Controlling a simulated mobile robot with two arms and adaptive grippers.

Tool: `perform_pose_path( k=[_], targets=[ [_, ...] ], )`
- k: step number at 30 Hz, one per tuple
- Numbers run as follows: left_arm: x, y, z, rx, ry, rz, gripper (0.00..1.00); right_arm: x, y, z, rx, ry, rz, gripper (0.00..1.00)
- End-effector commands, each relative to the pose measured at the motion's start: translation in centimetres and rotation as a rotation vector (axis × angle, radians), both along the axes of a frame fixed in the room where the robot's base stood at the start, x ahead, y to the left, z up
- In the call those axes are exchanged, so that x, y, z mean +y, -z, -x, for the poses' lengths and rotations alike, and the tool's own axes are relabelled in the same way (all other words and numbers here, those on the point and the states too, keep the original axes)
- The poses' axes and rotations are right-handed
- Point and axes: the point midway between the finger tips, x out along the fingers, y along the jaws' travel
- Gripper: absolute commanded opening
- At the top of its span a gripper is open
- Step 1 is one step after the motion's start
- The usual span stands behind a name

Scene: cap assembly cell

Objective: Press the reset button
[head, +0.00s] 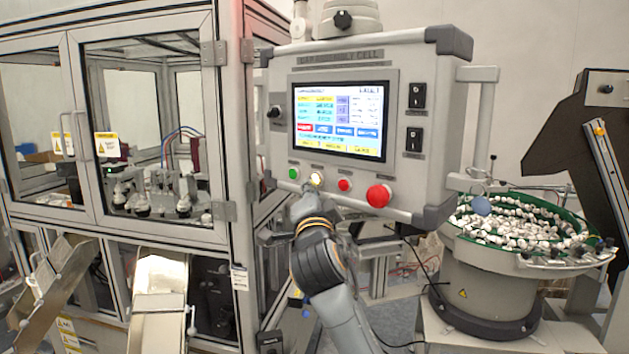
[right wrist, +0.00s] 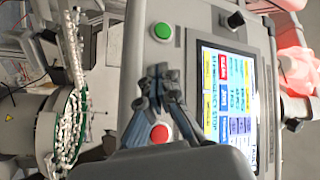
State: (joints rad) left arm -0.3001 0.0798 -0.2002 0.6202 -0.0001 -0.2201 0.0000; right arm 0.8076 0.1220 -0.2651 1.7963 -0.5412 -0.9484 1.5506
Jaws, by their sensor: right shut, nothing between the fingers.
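The control panel (head: 420,185) carries a row of buttons below its screen (head: 340,119). From left to right these are a green button (head: 294,173), a lit yellowish-white button (head: 317,179), a red button (head: 344,184) and a large red mushroom button (head: 378,195). Their small labels are unreadable, so I cannot tell which says reset. My right gripper (head: 311,188) is shut and empty, its tips right at the yellowish-white button; contact cannot be told. In the right wrist view its fingers (right wrist: 158,76) lie between the green button (right wrist: 163,31) and the red button (right wrist: 159,133), hiding the yellowish-white one. My left gripper is out of view.
Two black switches (head: 416,95) sit right of the screen, and a black knob (head: 275,112) is at its left. A bowl feeder (head: 487,285) full of white caps stands at the right. A glazed machine enclosure (head: 145,37) with metal chutes (head: 160,276) fills the left.

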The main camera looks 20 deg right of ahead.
Motion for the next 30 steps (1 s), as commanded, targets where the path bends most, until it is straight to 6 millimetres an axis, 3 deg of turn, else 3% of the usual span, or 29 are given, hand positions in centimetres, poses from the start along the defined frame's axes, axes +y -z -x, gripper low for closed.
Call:
perform_pose_path(
  k=[13, 30],
  targets=[
    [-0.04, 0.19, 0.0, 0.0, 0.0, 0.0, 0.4, -0.56, -0.07, -0.25, -0.001, 0.0, 0.0, 0.0],
    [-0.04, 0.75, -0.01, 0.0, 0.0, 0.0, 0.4, 0.28, 0.07, 0.23, -0.001, -0.001, -0.001, 0.0]
  ],
)
